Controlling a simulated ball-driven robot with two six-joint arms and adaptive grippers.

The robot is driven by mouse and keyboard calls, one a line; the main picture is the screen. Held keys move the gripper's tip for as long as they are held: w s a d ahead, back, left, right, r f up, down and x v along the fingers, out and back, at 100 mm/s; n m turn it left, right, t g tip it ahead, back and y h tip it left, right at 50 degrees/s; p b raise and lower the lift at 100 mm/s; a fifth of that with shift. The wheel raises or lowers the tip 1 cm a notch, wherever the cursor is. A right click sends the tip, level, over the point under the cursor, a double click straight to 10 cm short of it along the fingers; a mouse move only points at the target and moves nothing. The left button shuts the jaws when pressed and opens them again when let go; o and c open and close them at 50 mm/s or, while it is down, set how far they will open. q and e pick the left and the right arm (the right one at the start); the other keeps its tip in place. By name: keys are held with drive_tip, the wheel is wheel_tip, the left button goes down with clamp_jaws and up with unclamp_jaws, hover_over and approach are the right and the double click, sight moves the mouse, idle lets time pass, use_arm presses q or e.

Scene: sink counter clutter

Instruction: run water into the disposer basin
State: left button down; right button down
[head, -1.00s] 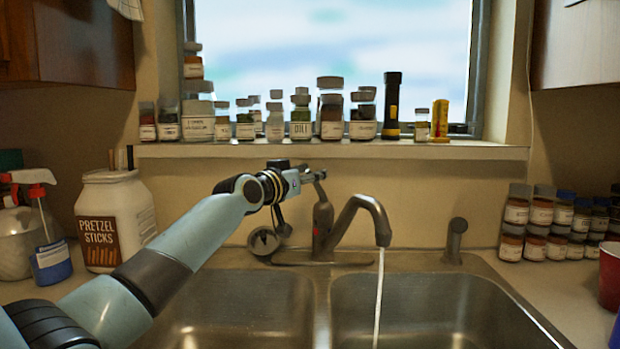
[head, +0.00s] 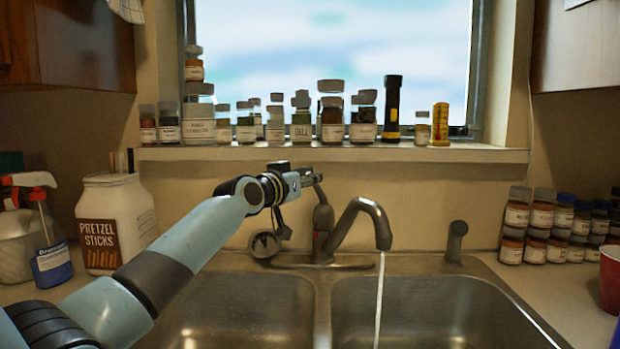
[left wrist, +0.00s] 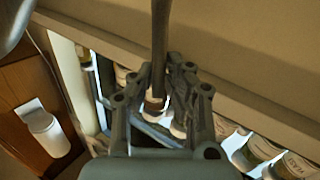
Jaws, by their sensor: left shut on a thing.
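The grey metal faucet (head: 365,212) stands behind the double sink, its spout over the right basin (head: 450,300). A thin stream of water (head: 379,295) falls from the spout into that basin. My left gripper (head: 314,175) is at the lever on top of the faucet body. In the left wrist view the gripper (left wrist: 168,75) is shut on the dark faucet lever (left wrist: 160,35), which lies between its fingers. The left basin (head: 250,300) shows no water stream. My right gripper is not in view. I cannot tell from any marking which basin has the disposer.
Several spice jars (head: 332,118) and a black flashlight (head: 392,105) line the window sill above the faucet. A pretzel jar (head: 115,222) and spray bottles (head: 50,250) stand at left. Stacked jars (head: 540,225) and a red cup (head: 611,278) stand at right.

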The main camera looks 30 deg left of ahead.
use_arm(q)
drive_tip(key=w+g+p, duration=0.1)
drive_tip(key=p, duration=0.1)
drive_tip(key=r+g+p, duration=0.1)
drive_tip(key=p, duration=0.2)
drive_tip(key=w+g+p, duration=0.1)
drive_tip(key=p, duration=0.2)
drive_tip(key=shift+w+d+r+g, duration=0.35)
drive_tip(key=shift+d+r+g, duration=0.05)
drive_tip(key=shift+w+f+p, duration=0.1)
drive_tip(key=shift+w+p, duration=0.05)
drive_tip(key=shift+p, duration=0.4)
drive_tip(key=shift+w+d+f+g, duration=0.1)
drive_tip(key=shift+f+g, duration=0.1)
drive_tip(key=shift+g, duration=0.1)
drive_tip(key=c, duration=1.3)
unclamp_jaws()
